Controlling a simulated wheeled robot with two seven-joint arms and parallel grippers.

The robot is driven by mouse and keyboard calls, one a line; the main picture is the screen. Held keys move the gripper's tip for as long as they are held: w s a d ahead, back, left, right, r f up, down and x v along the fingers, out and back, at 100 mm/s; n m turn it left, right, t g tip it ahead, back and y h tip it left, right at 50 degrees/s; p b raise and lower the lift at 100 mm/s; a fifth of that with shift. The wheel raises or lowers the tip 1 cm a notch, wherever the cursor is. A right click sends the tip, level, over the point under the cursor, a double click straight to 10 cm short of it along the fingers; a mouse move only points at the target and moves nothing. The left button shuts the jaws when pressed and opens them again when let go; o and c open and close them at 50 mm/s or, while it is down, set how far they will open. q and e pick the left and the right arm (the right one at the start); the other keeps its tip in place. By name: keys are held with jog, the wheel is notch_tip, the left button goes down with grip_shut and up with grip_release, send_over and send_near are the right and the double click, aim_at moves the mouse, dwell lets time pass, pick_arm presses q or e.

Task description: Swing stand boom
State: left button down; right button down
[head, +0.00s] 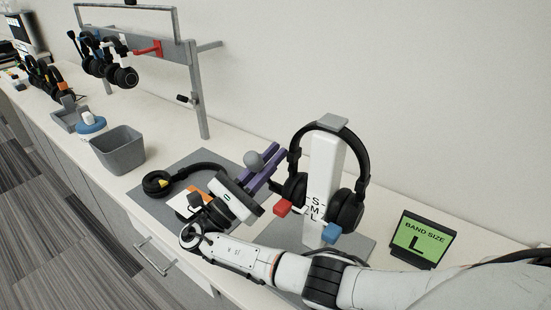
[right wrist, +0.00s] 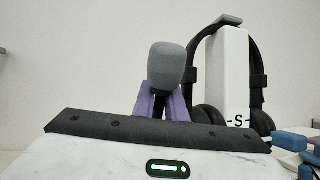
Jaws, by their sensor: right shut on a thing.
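The knob stands up between the fingers in the right wrist view (right wrist: 166,65). I cannot tell whether the knob is the boom's end; any link to the stand is hidden. The stand is upright, marked S, M, L, and carries a black headset (head: 347,209). A red block (head: 283,207) and a blue block (head: 332,234) show low beside it. My left gripper is out of view.
A green sign (head: 424,240) reading "BAND SIZE L" stands right. A black headset (head: 160,184) lies on the grey mat (head: 205,160). A grey bin (head: 119,149) and a rack (head: 197,95) with hanging headsets stand farther left. The wall is behind; the counter's front edge is near.

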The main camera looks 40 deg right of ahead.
jog(key=shift+s+a+f+h+b, duration=0.15)
jog(key=shift+a+h+b, duration=0.25)
jog(key=shift+a+h, duration=0.1)
dwell(0.4)
jog(key=c, duration=1.8)
grip_release()
jog(key=b+v, duration=0.7)
jog(key=v, duration=0.3)
jog(key=shift+m, duration=0.3)
jog(key=shift+a+f, duration=0.1)
